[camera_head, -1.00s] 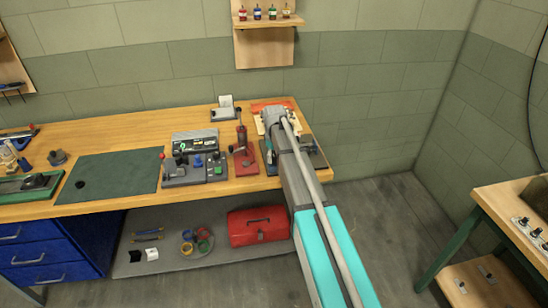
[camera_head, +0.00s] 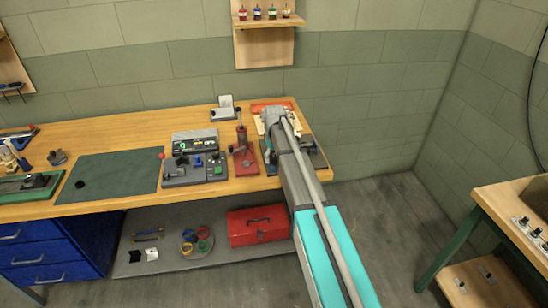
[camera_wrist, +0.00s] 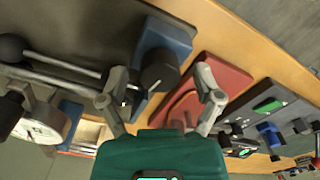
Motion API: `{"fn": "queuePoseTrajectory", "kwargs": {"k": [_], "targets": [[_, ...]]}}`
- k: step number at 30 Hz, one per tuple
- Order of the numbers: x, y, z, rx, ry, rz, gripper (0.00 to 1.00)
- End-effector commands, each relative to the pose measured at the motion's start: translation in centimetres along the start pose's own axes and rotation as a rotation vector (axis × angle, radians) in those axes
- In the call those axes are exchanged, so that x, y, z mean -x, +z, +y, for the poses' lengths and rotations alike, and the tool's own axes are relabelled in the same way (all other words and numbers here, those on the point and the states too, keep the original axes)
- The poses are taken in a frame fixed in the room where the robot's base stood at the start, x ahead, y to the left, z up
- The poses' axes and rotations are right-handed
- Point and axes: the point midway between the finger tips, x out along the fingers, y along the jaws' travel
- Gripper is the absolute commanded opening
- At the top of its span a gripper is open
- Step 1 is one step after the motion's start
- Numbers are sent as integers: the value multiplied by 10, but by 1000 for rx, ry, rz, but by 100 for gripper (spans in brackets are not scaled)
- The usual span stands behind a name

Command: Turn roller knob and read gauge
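In the wrist view a dark round knob (camera_wrist: 160,70) sits on a blue block (camera_wrist: 165,42). My gripper (camera_wrist: 161,78) is open, one finger on either side of this knob; I cannot tell whether they touch it. A gauge with a white dial (camera_wrist: 38,131) lies at the left; its reading is too small to make out. Steel rods (camera_wrist: 60,68), one with a black ball end, run from the left toward the knob. In the head view my arm reaches to the right end of the bench, and its end hides most of this device.
A red press (camera_head: 243,157) stands just left of my arm. Left of it are a grey console (camera_head: 193,172) with a green readout and a green mat (camera_head: 110,178). A red toolbox (camera_head: 258,226) is on the lower shelf. An orange item (camera_head: 268,105) lies behind the arm's end.

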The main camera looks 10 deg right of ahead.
Motion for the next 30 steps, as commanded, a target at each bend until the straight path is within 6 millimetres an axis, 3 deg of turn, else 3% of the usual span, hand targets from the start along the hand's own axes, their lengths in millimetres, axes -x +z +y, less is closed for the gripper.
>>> {"fn": "queuePoseTrajectory", "kwargs": {"k": [14, 30], "targets": [[0, 0, 0, 28, 0, 0, 84], [0, 0, 0, 325, 0, 0, 84]]}}
